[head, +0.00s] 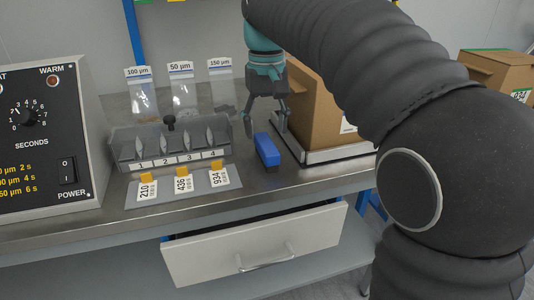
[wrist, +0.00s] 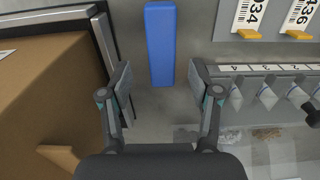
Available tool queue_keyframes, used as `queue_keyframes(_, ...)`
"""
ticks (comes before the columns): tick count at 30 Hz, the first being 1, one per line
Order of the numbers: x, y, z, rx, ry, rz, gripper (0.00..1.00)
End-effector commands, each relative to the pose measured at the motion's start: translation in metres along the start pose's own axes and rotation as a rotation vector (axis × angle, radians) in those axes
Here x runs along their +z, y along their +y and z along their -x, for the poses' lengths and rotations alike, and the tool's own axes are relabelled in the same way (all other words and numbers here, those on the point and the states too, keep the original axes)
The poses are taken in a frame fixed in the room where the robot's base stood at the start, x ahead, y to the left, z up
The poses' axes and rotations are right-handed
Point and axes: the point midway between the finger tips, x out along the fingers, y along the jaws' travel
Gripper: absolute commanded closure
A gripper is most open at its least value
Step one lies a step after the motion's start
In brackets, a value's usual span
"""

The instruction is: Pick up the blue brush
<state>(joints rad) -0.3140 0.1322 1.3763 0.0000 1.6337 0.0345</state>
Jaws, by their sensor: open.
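The blue brush (head: 266,150) lies on the grey metal table, to the right of the numbered rack in the head view. In the wrist view the blue brush (wrist: 160,45) is a long block lying at the top middle, beyond the fingertips and in line with the gap between them. My gripper (head: 265,120) points down above the table, just behind and above the brush. In the wrist view my gripper (wrist: 162,78) has its two fingers spread with nothing between them. The lower end of the brush comes close to the level of the fingertips.
A cardboard box (head: 318,110) on a tray (head: 340,150) stands right of the brush. A numbered rack (head: 170,150) and label cards (head: 183,183) are to the left. Labelled bags (head: 185,95) stand behind. An open drawer (head: 255,250) juts out below the table edge.

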Motion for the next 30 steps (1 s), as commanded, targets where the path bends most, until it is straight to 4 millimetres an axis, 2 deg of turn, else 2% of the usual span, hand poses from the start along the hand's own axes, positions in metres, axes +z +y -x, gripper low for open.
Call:
queue_keyframes(12, 0.007, -0.003, -0.047, 0.000, -0.001, 0.001, 0.38)
queue_keyframes(22, 0.007, -0.002, -0.052, 0.000, 0.001, 0.001, 0.38)
queue_keyframes(27, 0.007, -0.002, -0.052, 0.000, 0.001, 0.001, 0.80)
queue_keyframes(30, 0.007, -0.002, -0.052, 0.000, 0.001, 0.001, 1.00)
